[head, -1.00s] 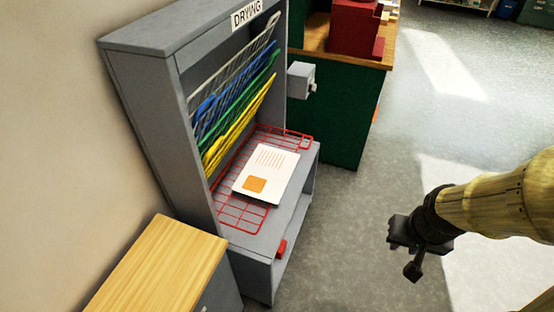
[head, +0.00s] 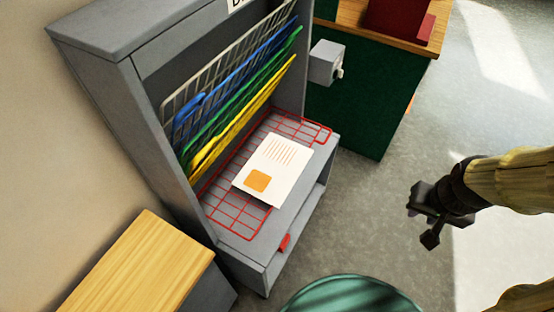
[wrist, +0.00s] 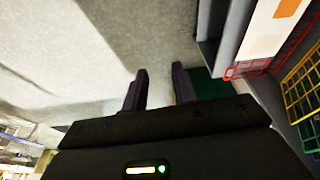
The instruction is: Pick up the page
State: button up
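The page (head: 277,165) is a white sheet with orange lines and an orange square. It lies on the lowered red wire rack (head: 233,215) on the shelf of the grey drying cabinet (head: 100,40). Part of the page also shows at the top right of the wrist view (wrist: 262,28). My gripper (head: 422,216) is to the right of the cabinet over the floor, well apart from the page. In the wrist view its two fingers (wrist: 158,88) stand apart with nothing between them.
Yellow (head: 240,118), green, blue and grey racks are tilted up above the page. A wooden-topped cabinet (head: 140,265) stands at the lower left. A green counter (head: 360,100) stands behind, with a grey box (head: 325,63) beside the drying cabinet. A teal round object (head: 350,298) is at the bottom.

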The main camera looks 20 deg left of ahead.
jog(key=shift+w, duration=0.15)
jog(key=w+a+f+n+t+y+b, duration=0.1)
jog(key=w+a+f+n+t+b, duration=0.15)
jog(key=w+f+n+b, duration=0.4)
jog(key=w+a+f+n+t+y+b, duration=0.1)
jog(key=a+f+n+b, duration=0.2)
jog(key=f, duration=0.6)
jog(key=w+a+f+n+t+y+b, duration=0.1)
jog(key=w+a+f+n+t+b, duration=0.1)
jog(key=w+a+f+n+b, duration=0.4)
jog(key=s+a+f+n+t+y+b, duration=0.2)
jog(key=a+f+n+y+b, duration=0.2)
jog(key=f, duration=0.4)
jog(key=s+a+f+n+t+y+b, duration=0.3)
jog(key=a+f+n+y+b, duration=0.2)
jog(key=a+f+n+b, duration=0.1)
notch_tip(320, 180, down, 2)
jog(key=shift+s+a+f+n+y+b, duration=0.2)
jog(key=shift+n+y+b, duration=0.1)
jog(key=shift+n+b, duration=0.45)
